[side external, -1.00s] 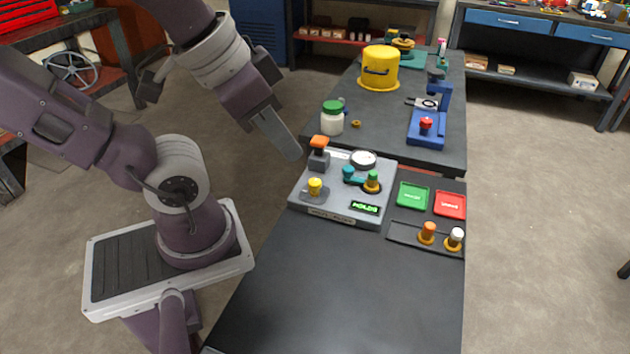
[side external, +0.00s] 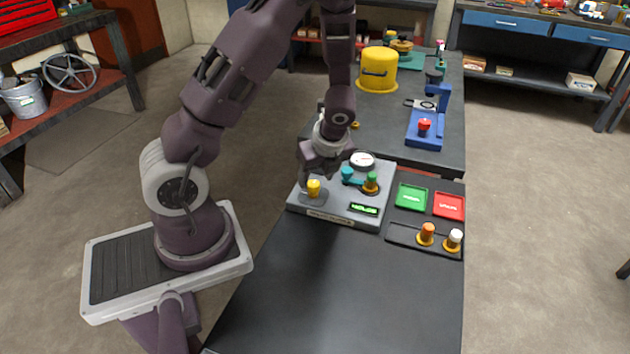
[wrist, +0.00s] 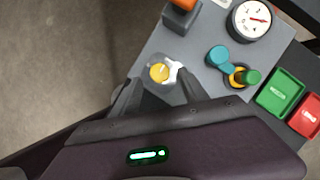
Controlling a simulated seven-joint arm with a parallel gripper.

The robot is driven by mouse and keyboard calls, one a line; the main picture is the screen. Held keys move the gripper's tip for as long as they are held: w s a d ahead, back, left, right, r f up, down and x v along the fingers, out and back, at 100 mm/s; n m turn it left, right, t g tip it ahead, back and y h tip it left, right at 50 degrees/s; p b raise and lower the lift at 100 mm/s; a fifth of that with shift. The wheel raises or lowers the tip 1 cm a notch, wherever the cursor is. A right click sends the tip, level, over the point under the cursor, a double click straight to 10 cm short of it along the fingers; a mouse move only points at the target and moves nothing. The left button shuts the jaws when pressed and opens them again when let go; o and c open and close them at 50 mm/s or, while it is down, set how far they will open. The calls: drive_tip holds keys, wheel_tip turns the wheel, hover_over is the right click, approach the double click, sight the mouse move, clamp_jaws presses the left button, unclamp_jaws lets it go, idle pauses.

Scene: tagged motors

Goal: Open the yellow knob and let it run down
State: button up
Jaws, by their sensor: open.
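The yellow knob (side external: 313,187) stands on the front left of the grey test panel (side external: 341,209). In the wrist view the yellow knob (wrist: 159,72) shows just beyond and between my fingers. My gripper (wrist: 160,90) is open and empty, pointing down close to the knob; I cannot tell whether a finger touches it. In the side view my gripper (side external: 316,178) hangs over the panel's left part. A round white gauge with a red needle (wrist: 251,19) sits at the panel's back. A small green display (side external: 364,209) is lit at the panel's front; its text is unclear.
A green tray (side external: 411,197) and a red tray (side external: 449,206) lie further right. An orange part (wrist: 183,4) rises behind the knob.

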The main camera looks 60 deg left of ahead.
sight(315, 183)
drive_tip(key=shift+x, duration=1.4)
clamp_jaws()
drive_tip(key=shift+n, duration=0.3)
drive_tip(key=n, duration=0.2)
drive_tip(key=n+g, duration=0.1)
drive_tip(key=shift+w+n+g+h, duration=0.2)
drive_tip(key=shift+n+g+h, duration=0.1)
drive_tip(key=shift+n, duration=0.1)
drive_tip(key=n+g, duration=0.1)
drive_tip(key=n, duration=0.3)
drive_tip(key=shift+w+a+h, duration=0.1)
drive_tip(key=shift+w+h, duration=0.05)
drive_tip(key=shift+h, duration=0.25)
drive_tip(key=n+g+h, duration=0.1)
drive_tip(key=n, duration=0.4)
drive_tip(key=shift+w+a, duration=0.1)
drive_tip(key=shift+a, duration=0.05)
drive_tip(key=shift+a+n+g+h, duration=0.15)
drive_tip(key=shift+n+h, duration=0.4)
drive_tip(key=shift+n, duration=0.55)
drive_tip(key=shift+n+g+h, duration=0.25)
drive_tip(key=shift+n+h, duration=0.3)
drive_tip(key=shift+n, duration=0.55)
